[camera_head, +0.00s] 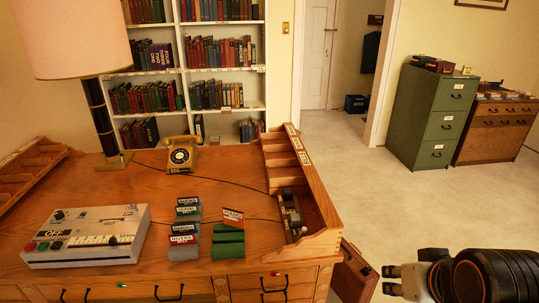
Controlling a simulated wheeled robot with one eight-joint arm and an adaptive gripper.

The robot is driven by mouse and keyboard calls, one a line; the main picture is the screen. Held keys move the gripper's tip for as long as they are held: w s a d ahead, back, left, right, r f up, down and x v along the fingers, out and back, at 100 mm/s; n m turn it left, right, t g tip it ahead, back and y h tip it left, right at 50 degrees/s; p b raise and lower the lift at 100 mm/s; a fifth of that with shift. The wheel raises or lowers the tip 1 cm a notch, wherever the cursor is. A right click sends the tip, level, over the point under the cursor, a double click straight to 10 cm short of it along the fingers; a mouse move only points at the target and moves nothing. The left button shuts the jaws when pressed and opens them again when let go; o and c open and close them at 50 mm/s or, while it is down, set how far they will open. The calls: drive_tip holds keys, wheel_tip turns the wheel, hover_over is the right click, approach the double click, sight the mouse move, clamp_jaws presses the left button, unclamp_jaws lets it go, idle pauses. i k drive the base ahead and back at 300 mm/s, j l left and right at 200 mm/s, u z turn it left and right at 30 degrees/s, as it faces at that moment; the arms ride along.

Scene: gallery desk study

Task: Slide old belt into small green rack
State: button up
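A small green rack (228,241) stands on the wooden desk, right of the middle, with a red-and-white labelled piece (233,219) upright at its back. I cannot tell which piece, if any, is the old belt; the labels are too small to read surely. My gripper (392,280) is at the bottom right, off the desk and far right of the rack. Its fingertips look slightly apart, with nothing seen between them.
A grey control machine (86,236), a yellow telephone (181,155) and a lamp (100,118) stand on the desk (140,190). A wooden organiser (304,190) edges its right side. A dark cable crosses the top. A green cabinet (432,116) stands behind; the floor between is open.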

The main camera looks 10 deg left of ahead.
sight(229, 237)
drive_tip(key=u, duration=1.3)
drive_tip(key=i+l+u, duration=0.15)
drive_tip(key=i, duration=0.25)
drive_tip(key=i+l+u, duration=0.15)
drive_tip(key=i+l, duration=0.15)
drive_tip(key=i, duration=0.1)
